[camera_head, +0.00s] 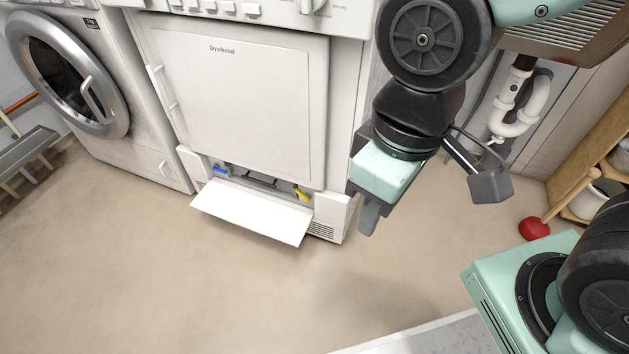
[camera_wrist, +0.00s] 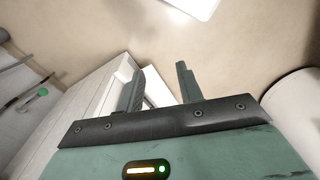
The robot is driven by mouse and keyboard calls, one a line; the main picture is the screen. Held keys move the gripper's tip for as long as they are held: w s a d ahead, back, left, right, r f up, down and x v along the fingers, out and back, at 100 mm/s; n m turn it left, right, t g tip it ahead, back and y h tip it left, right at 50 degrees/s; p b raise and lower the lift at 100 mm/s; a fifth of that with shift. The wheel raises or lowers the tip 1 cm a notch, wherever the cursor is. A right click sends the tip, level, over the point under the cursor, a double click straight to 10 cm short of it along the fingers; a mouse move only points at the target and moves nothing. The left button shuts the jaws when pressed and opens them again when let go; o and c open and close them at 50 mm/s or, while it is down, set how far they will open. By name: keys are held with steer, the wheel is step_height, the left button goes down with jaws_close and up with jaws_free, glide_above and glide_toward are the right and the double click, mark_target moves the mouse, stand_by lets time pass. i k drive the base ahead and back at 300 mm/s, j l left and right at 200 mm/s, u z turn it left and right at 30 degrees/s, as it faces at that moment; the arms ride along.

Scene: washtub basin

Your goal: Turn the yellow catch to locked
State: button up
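The yellow catch (camera_head: 301,193) sits at the right end of the low opening at the bottom of the white dryer (camera_head: 240,90). It is small and tilted in the picture; I cannot tell its exact setting. A blue catch (camera_head: 219,169) is at the left end of the same opening. The white flap (camera_head: 252,212) hangs open in front. My gripper (camera_head: 367,218) is right of the dryer's front corner, apart from the yellow catch. In the wrist view my gripper (camera_wrist: 160,72) has its two fingers spread with nothing held. I cannot make out the yellow catch there.
A front-loading washer (camera_head: 75,85) stands left of the dryer. A grey slatted rack (camera_head: 28,150) is at the far left. A red plunger (camera_head: 534,228) and a wooden shelf (camera_head: 585,130) are at the right. The beige floor (camera_head: 150,270) before the dryer is clear.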

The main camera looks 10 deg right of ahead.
mark_target(307, 197)
steer(key=i+l+u, duration=0.1)
steer(key=u, duration=0.25)
steer(key=i+l+u, duration=0.1)
steer(key=l+u, duration=0.15)
steer(key=u, duration=0.15)
steer(key=l+u, duration=0.2)
steer(key=u, duration=0.7)
